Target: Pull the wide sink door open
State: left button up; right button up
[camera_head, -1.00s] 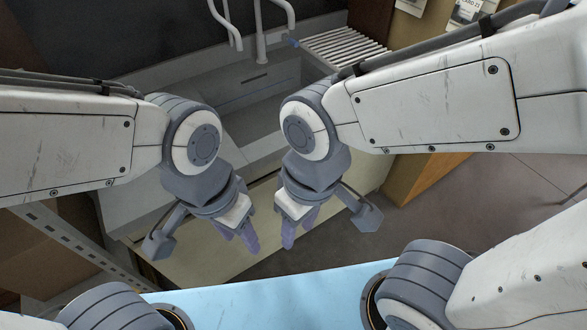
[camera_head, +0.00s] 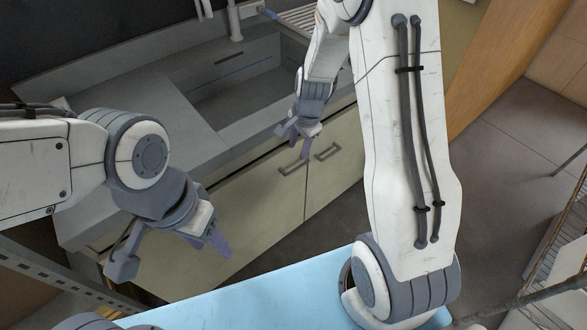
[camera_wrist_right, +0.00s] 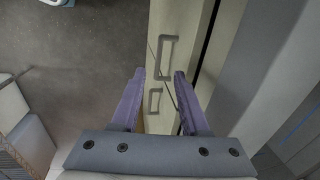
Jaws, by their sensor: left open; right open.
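The wide sink door (camera_head: 245,215) is the cream left front of the sink cabinet and looks shut. Its grey bar handle (camera_head: 292,168) is near its upper right corner, and shows as the upper handle (camera_wrist_right: 162,58) in the right wrist view. My right gripper (camera_head: 304,146) is open and empty just above and in front of the handles; the right wrist view shows its purple fingers (camera_wrist_right: 158,98) apart, with the wide door's handle beyond their tips. My left gripper (camera_head: 216,240) is open and empty before the left part of the cabinet.
A narrower door (camera_head: 335,175) with its own handle (camera_head: 328,151) adjoins on the right. The grey counter (camera_head: 165,125) and sink basin (camera_head: 240,95) are above. A light-blue surface (camera_head: 265,300) lies in front. A wire rack (camera_head: 565,235) stands at the right; floor between is clear.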

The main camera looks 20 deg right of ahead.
aim_at(294, 169)
jog(key=f+b, duration=0.1)
jog(key=f, duration=0.2)
jog(key=w+f+b, duration=0.1)
jog(key=f, duration=0.3)
jog(key=w+f, duration=0.1)
jog(key=f, duration=0.2)
jog(key=shift+a+f+b, duration=0.15)
jog(key=shift+f+b, duration=0.1)
jog(key=shift+b, duration=0.15)
grip_shut()
dwell(0.9)
